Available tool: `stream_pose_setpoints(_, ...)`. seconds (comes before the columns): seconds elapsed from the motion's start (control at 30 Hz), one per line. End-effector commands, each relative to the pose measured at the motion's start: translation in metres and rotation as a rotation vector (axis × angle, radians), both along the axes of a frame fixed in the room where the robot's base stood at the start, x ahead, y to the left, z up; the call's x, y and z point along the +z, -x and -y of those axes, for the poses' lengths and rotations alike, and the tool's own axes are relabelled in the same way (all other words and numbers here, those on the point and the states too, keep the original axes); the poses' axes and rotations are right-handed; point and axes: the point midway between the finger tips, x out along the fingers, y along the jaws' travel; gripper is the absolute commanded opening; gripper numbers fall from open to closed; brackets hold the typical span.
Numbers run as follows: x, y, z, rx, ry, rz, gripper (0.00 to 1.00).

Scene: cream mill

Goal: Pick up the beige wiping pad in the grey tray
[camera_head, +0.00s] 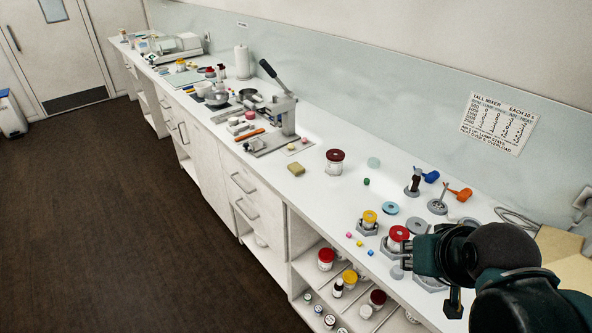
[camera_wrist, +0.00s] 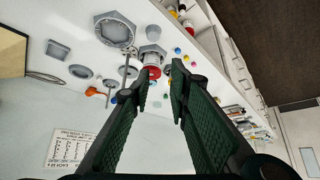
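My gripper (camera_head: 406,256) is at the right part of the counter, well to the right of the block. In the wrist view my gripper (camera_wrist: 164,72) has its two dark green fingers apart with nothing between them. The block cannot be made out in the wrist view.
A red-lidded jar (camera_head: 398,236) stands close to my gripper, with a yellow-lidded one (camera_head: 369,219) nearby. Another dark red-lidded jar (camera_head: 334,162) stands right of the block. The lever press (camera_head: 284,108) rises behind it. The counter's front edge nearby is clear.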

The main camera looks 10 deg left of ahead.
Motion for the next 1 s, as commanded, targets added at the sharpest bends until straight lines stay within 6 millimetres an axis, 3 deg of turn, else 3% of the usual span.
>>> stream_pose_setpoints(0.07, 0.0, 0.0, 0.0, 0.0, 0.0, 0.0, 0.19)
stream_pose_setpoints(0.3, 0.0, 0.0, 0.0, 0.0, 0.0, 0.0, 0.48)
stream_pose_setpoints(0.73, 0.003, -0.003, -0.001, 0.004, 0.002, -0.003, 0.48)
stream_pose_setpoints(1.0, 0.023, -0.024, -0.007, 0.029, 0.01, -0.026, 0.48)
